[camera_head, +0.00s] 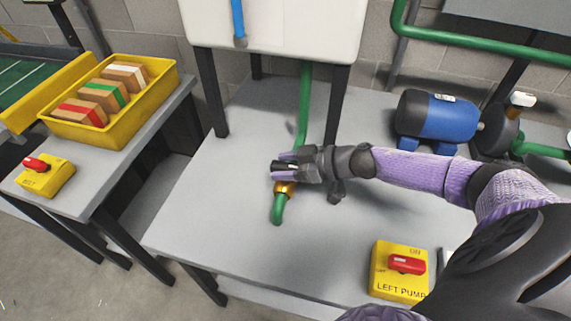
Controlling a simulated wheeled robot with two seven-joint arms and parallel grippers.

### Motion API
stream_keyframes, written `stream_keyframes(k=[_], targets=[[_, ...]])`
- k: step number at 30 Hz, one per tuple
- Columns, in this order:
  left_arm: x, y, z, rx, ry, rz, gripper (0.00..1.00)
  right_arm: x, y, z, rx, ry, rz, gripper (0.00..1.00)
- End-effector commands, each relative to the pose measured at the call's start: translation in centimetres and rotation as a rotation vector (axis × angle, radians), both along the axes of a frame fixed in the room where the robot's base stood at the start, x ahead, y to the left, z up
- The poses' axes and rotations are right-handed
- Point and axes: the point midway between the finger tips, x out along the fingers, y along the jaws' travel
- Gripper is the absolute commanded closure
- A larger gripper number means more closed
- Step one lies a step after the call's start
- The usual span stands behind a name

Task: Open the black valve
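The black valve's dark handle (286,167) shows partly between the fingers of my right gripper (284,166). The handle is mostly covered by the gripper, so its angle is hard to read. Below it is the brass-coloured valve body (285,188), on a green pipe (277,212) that bends down at its lower end. My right arm reaches in from the right, and its purple fingertips lie on both sides of the handle. I cannot tell whether they press on it. My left gripper is not in view.
A white tank (280,25) on dark legs stands behind the valve on the grey table (195,225). A blue pump (435,117) is at right. A yellow LEFT PUMP switch box (396,272) is near the front edge. A yellow bin (110,133) is on the left table.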

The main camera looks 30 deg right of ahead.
Motion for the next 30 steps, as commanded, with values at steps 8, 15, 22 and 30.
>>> stream_keyframes(k=[8, 15, 22, 30], targets=[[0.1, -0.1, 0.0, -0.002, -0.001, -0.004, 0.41, 0.0, 0.0, 0.0, 0.0, 0.0, 0.0, 0.98], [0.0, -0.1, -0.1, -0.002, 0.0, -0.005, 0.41, 0.0, 0.0, -0.1, -0.001, -0.001, 0.006, 1.0], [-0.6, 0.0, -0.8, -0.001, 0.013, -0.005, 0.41, 0.1, -0.1, -0.2, -0.003, -0.001, 0.084, 1.0], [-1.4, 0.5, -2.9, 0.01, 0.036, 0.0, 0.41, 0.1, -0.1, -0.5, -0.002, -0.001, 0.283, 1.0]])
